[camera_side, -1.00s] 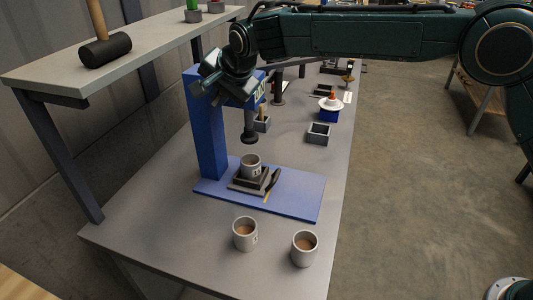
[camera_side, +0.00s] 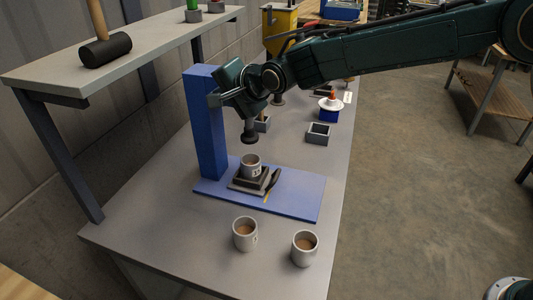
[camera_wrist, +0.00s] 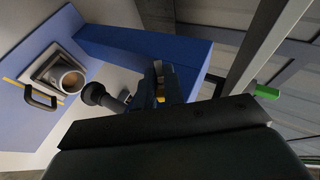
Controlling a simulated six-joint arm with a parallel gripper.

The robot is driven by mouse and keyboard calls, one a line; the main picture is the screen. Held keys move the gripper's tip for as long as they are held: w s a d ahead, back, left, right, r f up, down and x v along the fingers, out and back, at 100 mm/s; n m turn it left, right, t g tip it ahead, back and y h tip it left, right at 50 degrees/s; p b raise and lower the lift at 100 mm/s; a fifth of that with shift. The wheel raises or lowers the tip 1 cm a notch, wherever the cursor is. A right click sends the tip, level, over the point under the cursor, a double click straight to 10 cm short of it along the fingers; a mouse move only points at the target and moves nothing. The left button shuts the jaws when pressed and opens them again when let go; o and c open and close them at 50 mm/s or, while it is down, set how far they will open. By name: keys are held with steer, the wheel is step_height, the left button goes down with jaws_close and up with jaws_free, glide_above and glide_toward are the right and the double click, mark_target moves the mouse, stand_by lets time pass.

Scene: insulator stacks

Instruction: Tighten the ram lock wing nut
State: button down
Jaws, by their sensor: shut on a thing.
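The blue press (camera_side: 207,135) stands on the bench, with its dark round ram foot (camera_side: 249,138) hanging above a mug (camera_side: 251,165) on a dark block. The foot and mug are apart. My gripper (camera_side: 214,98) is up at the press head, in front of the column. In the wrist view, my fingers (camera_wrist: 165,80) are shut around a small yellowish part, which I take for the wing nut (camera_wrist: 160,94), beside the ram. Most of the nut is hidden by the fingers, and its turn angle cannot be told. The ram foot also shows there (camera_wrist: 93,94).
Two mugs with brown contents (camera_side: 245,234) (camera_side: 305,248) stand in front of the press base (camera_side: 300,192). A shelf (camera_side: 140,47) with a mallet (camera_side: 105,50) is at left.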

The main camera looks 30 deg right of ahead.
steer(key=shift+w+d+f+m+t+y, duration=0.1)
steer(key=shift+d+m+t+y, duration=0.15)
steer(key=shift+t, duration=0.3)
steer(key=shift+d+f+m+t+y, duration=0.15)
steer(key=shift+m+t+y, duration=0.15)
steer(key=shift+t, duration=0.25)
steer(key=shift+m+t+y, duration=0.45)
steer(key=shift+t+y, duration=0.3)
steer(key=shift+t, duration=0.75)
steer(key=c, duration=1.5)
jaws_free()
steer(key=shift+a, duration=0.15)
steer(key=shift+s, duration=0.2)
steer(key=v, duration=1.3)
steer(key=shift+s+f, duration=0.2)
steer(key=shift+d, duration=0.3)
